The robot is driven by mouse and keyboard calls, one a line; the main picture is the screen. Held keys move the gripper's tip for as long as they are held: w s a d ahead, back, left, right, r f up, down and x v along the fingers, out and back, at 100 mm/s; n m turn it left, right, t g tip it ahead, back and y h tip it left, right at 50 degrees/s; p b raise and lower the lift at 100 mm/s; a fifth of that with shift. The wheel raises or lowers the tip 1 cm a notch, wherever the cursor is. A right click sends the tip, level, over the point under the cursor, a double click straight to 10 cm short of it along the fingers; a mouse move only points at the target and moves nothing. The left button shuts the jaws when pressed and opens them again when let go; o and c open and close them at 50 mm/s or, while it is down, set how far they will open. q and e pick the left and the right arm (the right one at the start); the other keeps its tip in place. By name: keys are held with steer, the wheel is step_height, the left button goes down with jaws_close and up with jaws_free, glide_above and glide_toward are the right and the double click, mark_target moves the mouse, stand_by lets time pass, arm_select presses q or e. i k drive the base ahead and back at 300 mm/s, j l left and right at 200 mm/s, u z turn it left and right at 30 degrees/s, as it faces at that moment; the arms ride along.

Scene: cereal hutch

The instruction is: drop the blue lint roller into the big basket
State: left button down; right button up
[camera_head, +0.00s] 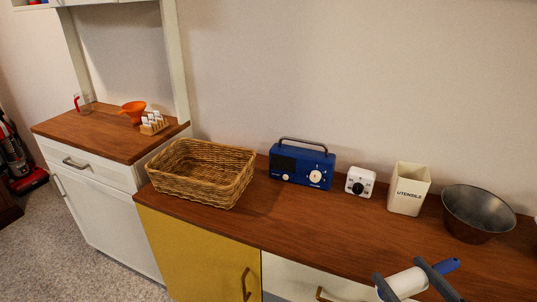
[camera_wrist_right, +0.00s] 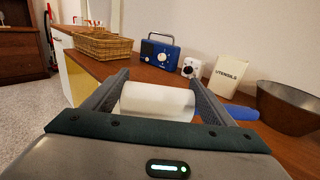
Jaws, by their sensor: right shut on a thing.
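The lint roller (camera_head: 407,283) has a white roll and a blue handle. My right gripper (camera_head: 413,280) is shut on its white roll at the lower right of the head view, in front of the counter. The roll also shows between the fingers in the right wrist view (camera_wrist_right: 157,101), with the blue handle (camera_wrist_right: 242,112) sticking out to the right. The big basket (camera_head: 233,191) is woven wicker, open and empty, on the left end of the wooden counter. It also shows in the right wrist view (camera_wrist_right: 103,52), far from the gripper. My left gripper is not in view.
A blue radio (camera_head: 302,165), a white timer (camera_head: 360,182), a utensils canister (camera_head: 409,190) and a metal bowl (camera_head: 478,213) stand along the wall. A hutch at left holds an orange funnel (camera_head: 132,112) and a rack (camera_head: 153,123). The counter front is clear.

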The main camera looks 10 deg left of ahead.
mark_target(218, 180)
steer(key=i+j, duration=0.15)
steer(key=j, duration=0.15)
steer(key=i+j+z, duration=0.1)
steer(key=j, duration=0.25)
steer(key=i+j+z, duration=0.1)
steer(key=j, duration=0.25)
steer(key=i+j, duration=0.25)
steer(key=i+j+z, duration=0.1)
steer(key=j, duration=0.35)
steer(key=i+j, duration=0.15)
steer(key=j, duration=0.2)
steer(key=i+j+z, duration=0.15)
steer(key=j, duration=0.2)
